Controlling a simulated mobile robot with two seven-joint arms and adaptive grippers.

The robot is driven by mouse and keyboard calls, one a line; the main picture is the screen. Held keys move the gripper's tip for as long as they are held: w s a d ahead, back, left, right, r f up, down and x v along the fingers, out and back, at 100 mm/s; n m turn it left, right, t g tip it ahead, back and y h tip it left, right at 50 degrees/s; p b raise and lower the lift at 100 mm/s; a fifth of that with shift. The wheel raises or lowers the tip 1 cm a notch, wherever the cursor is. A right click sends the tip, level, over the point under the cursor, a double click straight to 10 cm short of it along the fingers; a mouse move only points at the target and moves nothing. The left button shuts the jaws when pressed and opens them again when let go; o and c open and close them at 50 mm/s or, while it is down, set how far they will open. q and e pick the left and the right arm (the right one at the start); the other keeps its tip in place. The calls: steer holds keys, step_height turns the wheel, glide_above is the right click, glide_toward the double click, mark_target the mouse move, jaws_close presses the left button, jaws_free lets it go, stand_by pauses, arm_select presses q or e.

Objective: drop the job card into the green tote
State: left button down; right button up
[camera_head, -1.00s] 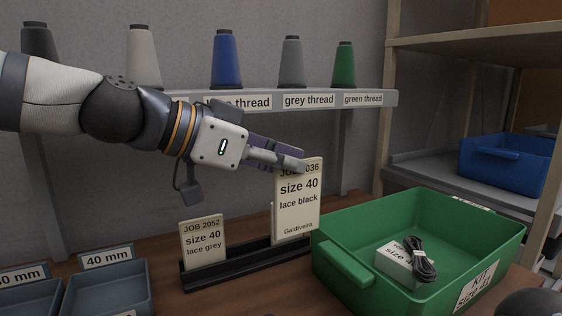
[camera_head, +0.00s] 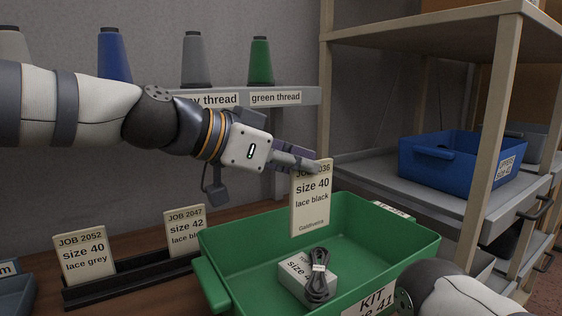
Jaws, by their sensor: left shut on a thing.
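My left gripper (camera_head: 308,164) is shut on the top edge of a cream job card (camera_head: 311,203). The card is upright and reads "size 40 lace black", with its job number partly covered by the fingers. It hangs over the back part of the green tote (camera_head: 218,265), in front of the tote's far wall. The tote holds a small white box (camera_head: 295,277) and a dark bundled lace (camera_head: 319,282), and its front label reads "KIT" and a size ending in 41. Part of my right arm shows at the bottom right; its gripper is out of view.
A black card rack (camera_head: 130,281) left of the tote holds a JOB 2052 card (camera_head: 82,258) and a JOB 2047 card (camera_head: 183,232). A blue tote (camera_head: 460,162) sits on the shelving at right. Thread cones (camera_head: 260,62) stand on a ledge behind.

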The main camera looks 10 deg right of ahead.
mark_target(290, 197)
arm_select(q)
step_height(290, 197, down, 5)
steer(key=shift+a+b, duration=0.15)
steer(key=shift+b, duration=0.65)
steer(key=shift+f, duration=0.55)
arm_select(e)
steer(key=shift+s+f+g, duration=0.5)
steer(key=shift+s+f, duration=0.7)
arm_select(q)
steer(key=shift+r, duration=0.1)
steer(key=c, duration=1.7)
jaws_free()
